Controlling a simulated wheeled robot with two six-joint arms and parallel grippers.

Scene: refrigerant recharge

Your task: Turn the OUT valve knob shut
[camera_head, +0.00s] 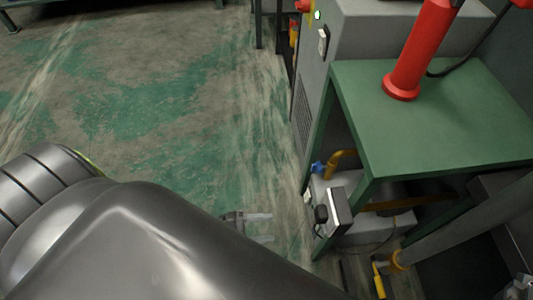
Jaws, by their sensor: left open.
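My left arm fills the bottom left, and my left gripper (268,227) shows past its edge, with two grey fingers apart and nothing between them. To its right, under the green table, stands a grey machine (372,226). A blue knob (318,168) sits on it beside a bent yellow pipe (341,158). A dark round knob-like part (321,214) sits lower, next to a grey box with a dark panel (340,212). I cannot read any label, so I cannot tell which is the OUT valve knob. The gripper is apart from both.
The green table (440,120) carries a red cylinder (415,55); its legs stand close to the machine. A grey cabinet (350,25) is behind. A yellow-handled part (379,280) is at the lower right. The worn green floor (150,90) at left is clear.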

